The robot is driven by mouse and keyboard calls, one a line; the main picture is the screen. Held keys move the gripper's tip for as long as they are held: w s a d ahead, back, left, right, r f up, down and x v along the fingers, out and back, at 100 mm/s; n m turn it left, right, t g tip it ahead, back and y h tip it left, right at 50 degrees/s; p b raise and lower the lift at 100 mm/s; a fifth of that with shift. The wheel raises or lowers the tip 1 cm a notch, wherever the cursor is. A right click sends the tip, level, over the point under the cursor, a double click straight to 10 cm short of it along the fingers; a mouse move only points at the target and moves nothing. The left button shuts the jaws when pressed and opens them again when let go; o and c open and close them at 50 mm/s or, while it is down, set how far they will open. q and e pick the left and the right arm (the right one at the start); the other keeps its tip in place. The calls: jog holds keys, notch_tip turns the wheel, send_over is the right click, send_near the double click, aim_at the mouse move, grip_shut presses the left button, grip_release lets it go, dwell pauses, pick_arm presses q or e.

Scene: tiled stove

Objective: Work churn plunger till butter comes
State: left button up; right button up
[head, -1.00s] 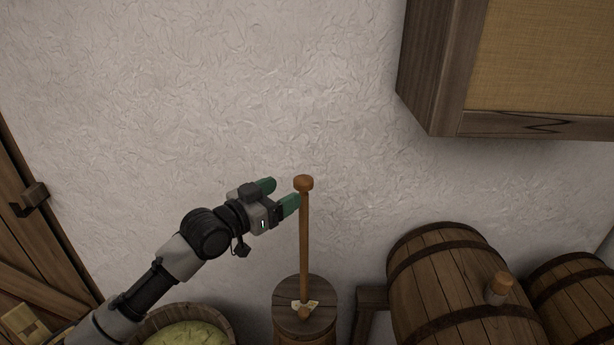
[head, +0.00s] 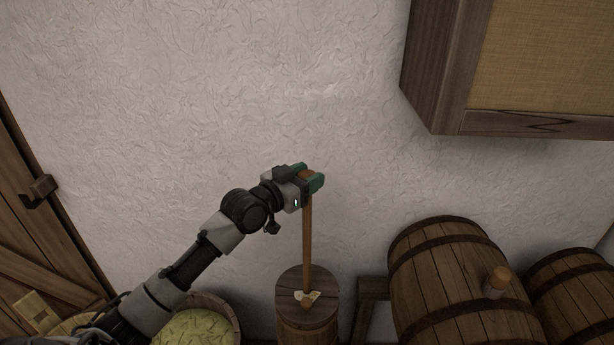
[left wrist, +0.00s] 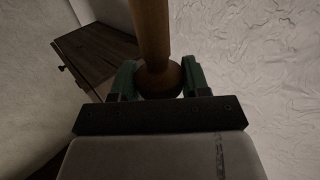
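The churn (head: 308,320) is a wooden tub with a round lid (head: 290,283) at the bottom middle of the head view. Its plunger (head: 308,235) stands upright through the lid and ends in a round knob (head: 308,175). A pale, ragged patch (head: 313,295) lies around the foot of the rod. My left gripper (head: 311,177) has its green fingers on both sides of the knob, seemingly closed against it. In the left wrist view the knob (left wrist: 160,80) sits between the fingers. The churn's inside is hidden. My right gripper is not in view.
A tub of yellowish-green stuff (head: 195,329) stands left of the churn. Barrels (head: 450,275) lie on a stand to the right, one with a corked tap or bung (head: 497,280). A wall cabinet (head: 430,75) hangs at upper right. The wall behind is bare.

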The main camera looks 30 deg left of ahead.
pick_arm(q)
jog(key=c, duration=0.6)
jog(key=shift+o, duration=0.2)
notch_tip(320, 180, down, 13)
jog(key=b, duration=0.9)
jog(key=shift+r, duration=0.1)
jog(key=shift+f+b, duration=0.3)
jog(key=shift+f, duration=0.1)
jog(key=o, duration=1.3)
jog(key=shift+c, duration=0.2)
jog(key=shift+s, duration=0.1)
jog(key=b, duration=0.2)
send_near(306, 223)
jog(key=shift+a+f, duration=0.35)
jog(key=shift+f, duration=0.1)
